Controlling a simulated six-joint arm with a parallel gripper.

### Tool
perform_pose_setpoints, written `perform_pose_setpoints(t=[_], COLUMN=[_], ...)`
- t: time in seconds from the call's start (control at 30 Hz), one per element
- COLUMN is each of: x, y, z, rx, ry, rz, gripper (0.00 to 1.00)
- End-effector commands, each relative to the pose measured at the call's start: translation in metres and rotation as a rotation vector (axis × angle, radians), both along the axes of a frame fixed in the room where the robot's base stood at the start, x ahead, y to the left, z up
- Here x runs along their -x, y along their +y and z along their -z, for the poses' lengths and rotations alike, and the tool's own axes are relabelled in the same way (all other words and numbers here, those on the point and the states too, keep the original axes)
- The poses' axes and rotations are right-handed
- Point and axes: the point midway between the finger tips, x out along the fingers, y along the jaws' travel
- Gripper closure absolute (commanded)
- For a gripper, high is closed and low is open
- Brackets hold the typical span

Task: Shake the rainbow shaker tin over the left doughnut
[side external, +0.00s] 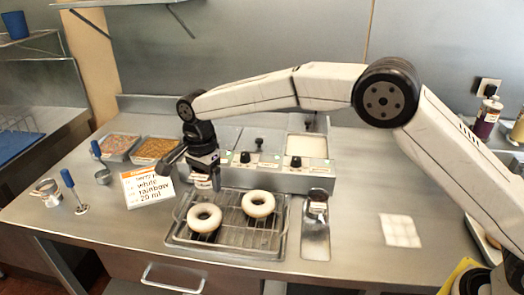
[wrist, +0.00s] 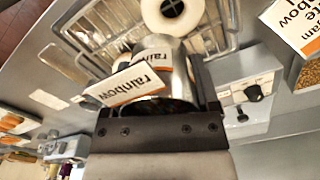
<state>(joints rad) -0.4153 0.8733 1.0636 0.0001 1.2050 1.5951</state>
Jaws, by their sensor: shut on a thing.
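My gripper (side external: 206,176) is shut on the rainbow shaker tin, a metal cylinder (wrist: 158,50) with a white label reading "rainbow" in the wrist view. In the side view the tin hangs just above the back left of the wire rack, behind the left doughnut; most of it is hidden by the gripper. The left doughnut (side external: 191,219) and the right doughnut (side external: 248,205) are pale rings lying on the rack (side external: 232,231). One pale doughnut (wrist: 150,12) shows beyond the tin in the wrist view; I cannot tell which.
A control panel (side external: 262,173) with black knobs runs behind the rack. A sign (side external: 148,187) listing words stands to the left. Another tin (side external: 317,199) stands in a metal tray to the right. Filled trays (side external: 154,149) lie at the back left. The right counter around a white tile sheet (side external: 400,231) is mostly clear.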

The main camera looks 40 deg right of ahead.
Motion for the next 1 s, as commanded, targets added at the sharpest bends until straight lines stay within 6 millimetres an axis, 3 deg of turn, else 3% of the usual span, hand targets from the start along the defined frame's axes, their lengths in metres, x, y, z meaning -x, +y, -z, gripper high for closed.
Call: perform_pose_setpoints(t=[1.0], x=[0.000], y=[0.000], z=[0.025], rx=[0.000], ry=[-0.001], rz=[0.000], gripper=[1.00])
